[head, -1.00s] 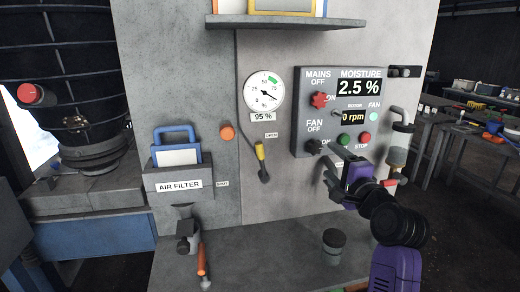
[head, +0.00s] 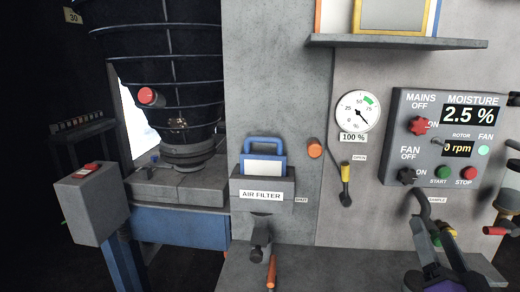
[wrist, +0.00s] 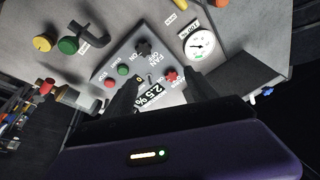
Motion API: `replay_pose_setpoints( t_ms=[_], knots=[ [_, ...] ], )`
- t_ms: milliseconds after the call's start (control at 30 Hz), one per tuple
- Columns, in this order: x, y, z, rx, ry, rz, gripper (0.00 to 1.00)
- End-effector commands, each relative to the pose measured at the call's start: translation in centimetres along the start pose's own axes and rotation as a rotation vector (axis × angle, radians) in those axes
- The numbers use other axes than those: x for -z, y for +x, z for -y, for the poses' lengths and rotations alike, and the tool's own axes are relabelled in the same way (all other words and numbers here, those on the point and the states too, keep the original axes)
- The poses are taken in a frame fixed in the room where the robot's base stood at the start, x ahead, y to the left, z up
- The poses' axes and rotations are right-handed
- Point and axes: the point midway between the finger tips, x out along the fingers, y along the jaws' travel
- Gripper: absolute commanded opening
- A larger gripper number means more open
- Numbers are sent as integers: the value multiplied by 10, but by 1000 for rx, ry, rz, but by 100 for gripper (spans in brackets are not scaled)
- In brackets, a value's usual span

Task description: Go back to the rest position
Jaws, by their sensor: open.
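My gripper (head: 440,238) is at the lower right of the head view, in front of the control panel's lower edge. Its purple body is cut off by the bottom of the picture. In the wrist view my gripper (wrist: 152,88) shows two dark fingers spread apart, with nothing seen between them. The control panel (head: 398,130) shows moisture 2.5 %, a rotor display reading 0 rpm and a lit fan lamp (head: 484,150). It also has a red mains knob (head: 418,125) and a black fan knob (head: 407,176).
A gauge (head: 358,112) reads 100 %. A yellow-handled lever (head: 345,185) hangs below it. A blue-handled air filter (head: 263,160) sits in its holder. An orange-handled tool (head: 271,272) is at the counter. A grey box with a red switch (head: 88,168) stands left.

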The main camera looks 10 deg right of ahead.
Motion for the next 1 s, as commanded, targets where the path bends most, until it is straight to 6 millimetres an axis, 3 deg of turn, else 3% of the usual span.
replay_pose_setpoints(
  t_ms=[100,400,700,1000],
  knots=[
    [-26,-45,6,38,-139,39,67],
    [-71,-158,25,141,-386,144,67],
    [-95,-275,40,210,-499,300,67],
    [-107,-380,43,199,-478,534,67]
  ],
)
